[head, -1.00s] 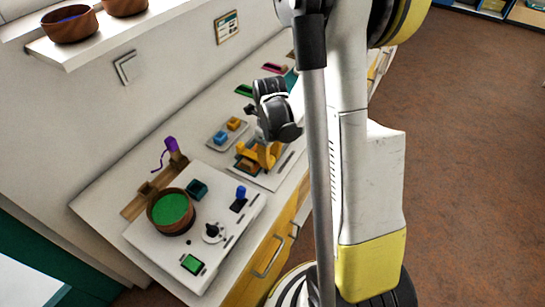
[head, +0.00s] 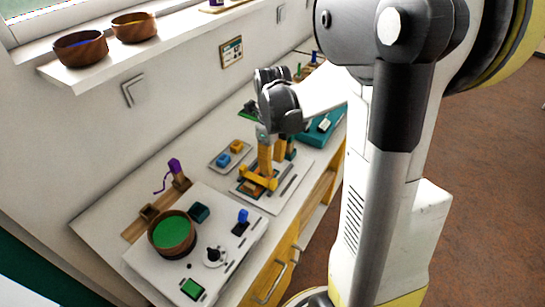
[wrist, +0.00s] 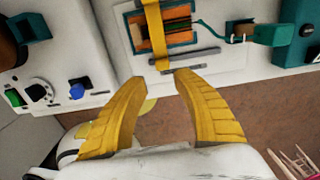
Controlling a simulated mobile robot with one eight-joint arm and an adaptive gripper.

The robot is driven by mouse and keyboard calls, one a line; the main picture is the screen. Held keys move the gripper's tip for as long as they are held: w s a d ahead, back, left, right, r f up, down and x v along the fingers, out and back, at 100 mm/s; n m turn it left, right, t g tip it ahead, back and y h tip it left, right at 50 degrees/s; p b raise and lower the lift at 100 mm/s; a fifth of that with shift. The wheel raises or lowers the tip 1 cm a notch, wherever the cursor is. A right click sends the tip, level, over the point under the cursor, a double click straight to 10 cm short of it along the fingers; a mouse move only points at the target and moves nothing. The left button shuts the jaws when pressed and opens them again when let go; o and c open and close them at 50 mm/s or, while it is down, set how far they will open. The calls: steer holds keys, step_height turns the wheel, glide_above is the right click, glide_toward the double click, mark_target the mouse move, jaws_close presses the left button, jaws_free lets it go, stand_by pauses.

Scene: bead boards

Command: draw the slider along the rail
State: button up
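A yellow crosspiece (head: 258,181) lies over a wooden frame on a small white board (head: 284,194); it looks like the slider. In the wrist view the crosspiece (wrist: 156,30) meets a grey bar (wrist: 198,55) that looks like the rail. I cannot tell how they are joined. My gripper (head: 274,160) points down over this board. In the wrist view its yellow fingers (wrist: 160,80) are spread apart with nothing between them, just short of the crosspiece's near end. Contact is not visible.
A larger white board (head: 155,255) with a green-filled bowl (head: 171,234) and blue knob (head: 242,216) lies in front. A tray of blocks (head: 230,156) lies behind, near the wall. A teal case (head: 318,128) lies farther along the bench. Brown floor is open at right.

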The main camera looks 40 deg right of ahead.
steer(key=shift+r, duration=1.5)
steer(key=s+a+r+n+t, duration=0.3)
steer(key=a+n, duration=0.5)
steer(key=n, duration=0.7)
steer(key=s+a+r+n+t, duration=0.4)
steer(key=a+n, duration=0.4)
steer(key=n, duration=0.8)
steer(key=shift+s+r+n, duration=0.3)
steer(key=shift+s+r, duration=0.3)
steer(key=shift+s, duration=0.35)
steer(key=shift+d, duration=0.1)
